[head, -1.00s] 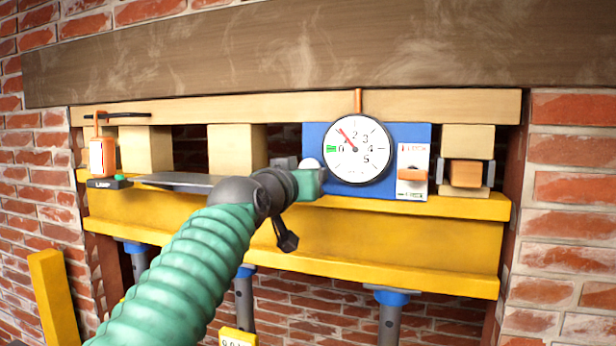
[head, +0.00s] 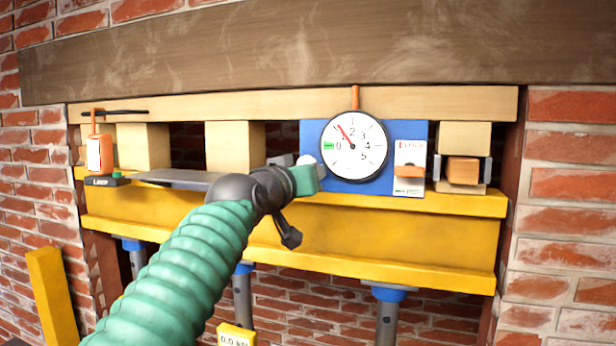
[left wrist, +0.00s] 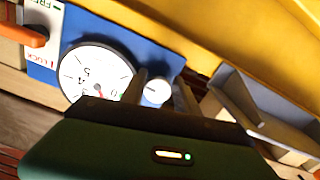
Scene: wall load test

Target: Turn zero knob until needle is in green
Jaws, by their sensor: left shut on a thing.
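The round white gauge (head: 353,160) sits on a blue plate (head: 312,132) on the yellow beam. Its red needle (head: 345,134) points up and left near the 1, above the green mark (head: 328,146) by the 0. The white zero knob (head: 305,160) is at the plate's left side, partly hidden by my left gripper (head: 318,174). In the left wrist view the knob (left wrist: 156,93) lies between the fingers of my left gripper (left wrist: 160,92), which is shut on it. The gauge (left wrist: 92,72) is partly cut off there by the gripper's body. My right gripper is not in view.
A white lock plate with an orange lever (head: 409,171) is right of the gauge. Wooden blocks (head: 235,146) stand behind.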

